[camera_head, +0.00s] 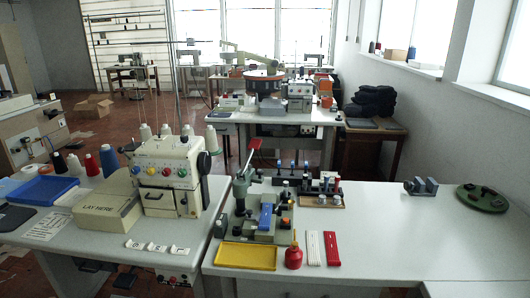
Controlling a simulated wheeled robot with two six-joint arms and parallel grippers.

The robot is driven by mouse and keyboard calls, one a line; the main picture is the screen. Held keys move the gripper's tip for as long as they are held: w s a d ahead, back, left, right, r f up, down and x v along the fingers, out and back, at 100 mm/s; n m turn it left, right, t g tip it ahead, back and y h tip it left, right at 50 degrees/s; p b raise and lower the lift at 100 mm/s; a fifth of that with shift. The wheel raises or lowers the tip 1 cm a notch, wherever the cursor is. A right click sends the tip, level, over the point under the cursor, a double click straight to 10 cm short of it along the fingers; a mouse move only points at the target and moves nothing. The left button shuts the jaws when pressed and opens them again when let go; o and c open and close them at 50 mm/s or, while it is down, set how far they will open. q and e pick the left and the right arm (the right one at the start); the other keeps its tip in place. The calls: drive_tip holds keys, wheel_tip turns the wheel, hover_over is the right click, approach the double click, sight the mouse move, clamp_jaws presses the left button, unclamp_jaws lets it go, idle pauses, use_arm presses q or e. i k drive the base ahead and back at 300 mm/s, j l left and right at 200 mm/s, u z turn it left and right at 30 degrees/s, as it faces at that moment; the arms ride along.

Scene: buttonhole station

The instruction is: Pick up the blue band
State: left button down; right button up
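A blue strip-like piece (266,216) sits on the grey-green fixture (243,228) on the right-hand table. It is the likeliest blue band, but it is too small to tell whether it is a loose band or part of the fixture. A white band (312,248) and a red band (332,248) lie flat side by side, right of the red oil can (293,256). Neither of my grippers is in view.
A yellow tray (246,256) lies at the table's front left. A lever with a red handle (255,144) rises behind the fixture. A rack of small posts (308,185) stands behind the bands. A grey clamp (421,186) and green disc (482,198) stand right. The table's right front is clear.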

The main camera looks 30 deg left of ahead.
sight(265, 221)
drive_tip(key=u, duration=1.1)
